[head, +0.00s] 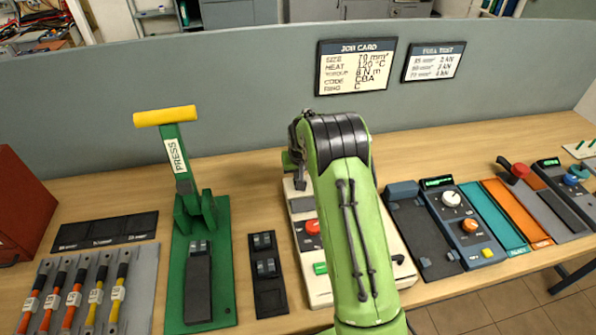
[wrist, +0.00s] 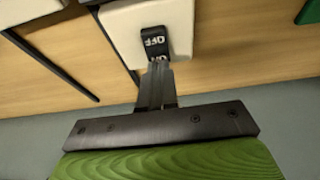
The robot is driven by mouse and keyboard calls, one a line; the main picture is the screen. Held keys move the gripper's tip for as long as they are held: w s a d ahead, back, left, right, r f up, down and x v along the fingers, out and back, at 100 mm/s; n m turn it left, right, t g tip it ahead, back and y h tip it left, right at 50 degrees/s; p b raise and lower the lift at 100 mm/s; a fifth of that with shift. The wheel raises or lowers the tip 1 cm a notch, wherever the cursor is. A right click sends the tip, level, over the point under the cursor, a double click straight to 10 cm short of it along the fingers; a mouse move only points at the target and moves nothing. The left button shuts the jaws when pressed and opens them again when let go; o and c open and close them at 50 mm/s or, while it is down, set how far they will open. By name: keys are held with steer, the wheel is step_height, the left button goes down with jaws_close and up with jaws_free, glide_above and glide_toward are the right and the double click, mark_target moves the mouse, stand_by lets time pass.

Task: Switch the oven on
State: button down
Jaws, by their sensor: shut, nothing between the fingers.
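The wrist view shows a cream panel (wrist: 118,28) with a black rocker switch (wrist: 153,41) marked OFF, and a second marking, apparently ON, at the end nearest my fingers. My gripper (wrist: 158,68) is shut and empty, its tips at that ON end; I cannot tell whether they touch it. In the head view a cream machine (head: 317,291), apparently the oven, stands behind my green arm, with a red button (head: 312,226) and a green button (head: 320,268). My arm hides much of it, and the rocker switch and my fingertips do not show clearly there.
A green press (head: 222,290) with a yellow handle (head: 165,116) stands left of the machine. A dark two-part holder (head: 268,292) lies between them. A blue-grey unit with a dial (head: 451,199) is on the right. A grey partition (head: 240,95) with a job card (head: 356,66) runs behind.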

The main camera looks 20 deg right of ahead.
steer(key=shift+w+f+b, duration=0.1)
steer(key=shift+f+b, duration=0.3)
steer(key=shift+s+a+b, duration=0.15)
steer(key=shift+s+b, duration=0.15)
steer(key=shift+s, duration=0.45)
steer(key=shift+r, duration=0.4)
steer(key=d+p+v, duration=0.1)
steer(key=p+v, duration=0.2)
steer(key=v, duration=1)
steer(key=shift+w+a+r, duration=0.25)
steer(key=shift+a+r, duration=0.15)
steer(key=shift+a, duration=0.05)
